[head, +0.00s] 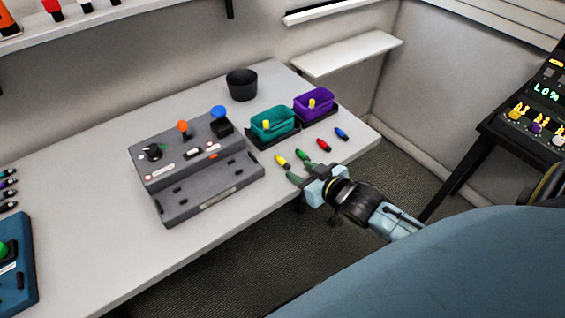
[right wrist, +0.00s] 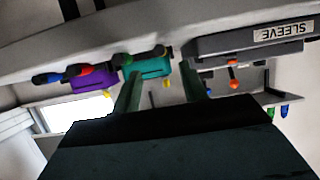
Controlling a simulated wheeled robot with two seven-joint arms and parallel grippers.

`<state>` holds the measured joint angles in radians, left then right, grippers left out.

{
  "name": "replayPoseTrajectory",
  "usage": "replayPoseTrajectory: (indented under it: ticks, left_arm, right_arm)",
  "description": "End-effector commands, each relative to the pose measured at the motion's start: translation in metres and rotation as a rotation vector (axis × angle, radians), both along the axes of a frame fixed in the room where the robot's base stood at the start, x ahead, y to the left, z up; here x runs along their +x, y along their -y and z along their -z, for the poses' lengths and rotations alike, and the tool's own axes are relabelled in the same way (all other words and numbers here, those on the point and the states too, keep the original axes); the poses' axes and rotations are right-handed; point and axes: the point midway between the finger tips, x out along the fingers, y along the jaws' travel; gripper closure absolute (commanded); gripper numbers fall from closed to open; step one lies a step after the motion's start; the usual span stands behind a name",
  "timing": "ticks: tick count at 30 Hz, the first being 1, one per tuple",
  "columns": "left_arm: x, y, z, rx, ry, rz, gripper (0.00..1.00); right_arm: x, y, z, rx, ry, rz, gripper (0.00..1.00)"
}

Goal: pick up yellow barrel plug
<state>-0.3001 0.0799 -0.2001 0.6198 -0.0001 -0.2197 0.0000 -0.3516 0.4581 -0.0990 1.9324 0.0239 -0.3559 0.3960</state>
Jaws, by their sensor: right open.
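The yellow barrel plug (head: 282,161) lies on the white table near its front edge, left of a green plug (head: 302,155). My right gripper (head: 303,169) is open at the table's front edge, its dark green fingers pointing toward the yellow and green plugs. It appears empty. In the right wrist view both fingers (right wrist: 160,92) stand apart, and I cannot make out the yellow plug clearly there. My left gripper is not in view.
Red (head: 323,145) and blue (head: 341,133) plugs lie to the right. Behind stand a teal bin (head: 272,124) and a purple bin (head: 314,104), each with a yellow piece. A grey console (head: 190,180) stands left; a black cup (head: 242,85) is at the back.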

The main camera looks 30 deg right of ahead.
Motion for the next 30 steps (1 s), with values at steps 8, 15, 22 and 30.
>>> replayPoseTrajectory:
  ticks: [8,15,22,30]
  left_arm:
    - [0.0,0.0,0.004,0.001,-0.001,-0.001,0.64]
    - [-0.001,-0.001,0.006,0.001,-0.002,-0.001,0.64]
    - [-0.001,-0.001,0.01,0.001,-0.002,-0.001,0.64]
    - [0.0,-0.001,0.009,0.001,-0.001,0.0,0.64]
  right_arm:
    - [0.023,-0.003,0.01,0.001,0.0,0.0,0.57]
    - [0.051,-0.007,0.013,0.001,0.002,0.0,0.57]
    - [0.072,-0.01,0.023,0.001,-0.001,-0.001,0.57]
    - [0.072,-0.01,0.023,0.001,-0.001,-0.001,0.61]
